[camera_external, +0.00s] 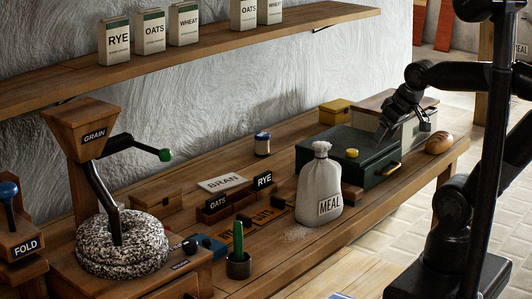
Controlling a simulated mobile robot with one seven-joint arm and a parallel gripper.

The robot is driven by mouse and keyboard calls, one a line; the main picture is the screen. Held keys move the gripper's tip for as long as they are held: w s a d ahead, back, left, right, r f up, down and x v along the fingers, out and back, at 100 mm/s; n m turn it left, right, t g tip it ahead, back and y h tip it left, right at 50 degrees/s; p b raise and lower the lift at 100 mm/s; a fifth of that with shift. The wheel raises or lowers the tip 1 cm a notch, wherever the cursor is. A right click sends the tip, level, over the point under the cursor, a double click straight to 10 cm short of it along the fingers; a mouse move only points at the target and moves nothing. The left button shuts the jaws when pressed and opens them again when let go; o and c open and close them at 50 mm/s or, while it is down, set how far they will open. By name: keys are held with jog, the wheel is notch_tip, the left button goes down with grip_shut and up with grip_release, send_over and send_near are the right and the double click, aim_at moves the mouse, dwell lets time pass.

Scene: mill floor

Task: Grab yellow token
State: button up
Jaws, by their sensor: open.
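A small round yellow token (352,153) lies on the flat top of the dark green box (330,146), near its front edge. My gripper (382,134) hangs above the right part of the green box, tilted down and to the left. It is up and to the right of the token and apart from it. The jaws are open, and nothing shows between them. The fingertips are dark and small against the green box, so their exact height above it is hard to tell.
A white MEAL sack (320,190) stands just left of the token. A yellow box (336,112) and a wooden-topped crate (374,103) stand behind the green box. A bread loaf (439,144) lies at the bench's right end. A stone grain mill (122,245) stands far left.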

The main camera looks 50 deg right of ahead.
jog(key=shift+c, duration=0.5)
jog(key=shift+w, duration=0.1)
jog(key=m+g+h, duration=0.1)
jog(key=m, duration=0.2)
send_near(353, 151)
jog(key=shift+w+d+f, duration=0.2)
jog(key=shift+w+f, duration=0.8)
jog(key=shift+f, duration=0.25)
jog(key=shift+s+x, duration=0.15)
jog(key=shift+x, duration=1.15)
jog(key=shift+s+x, duration=0.15)
jog(key=shift+x, duration=1.15)
jog(key=shift+f, duration=0.1)
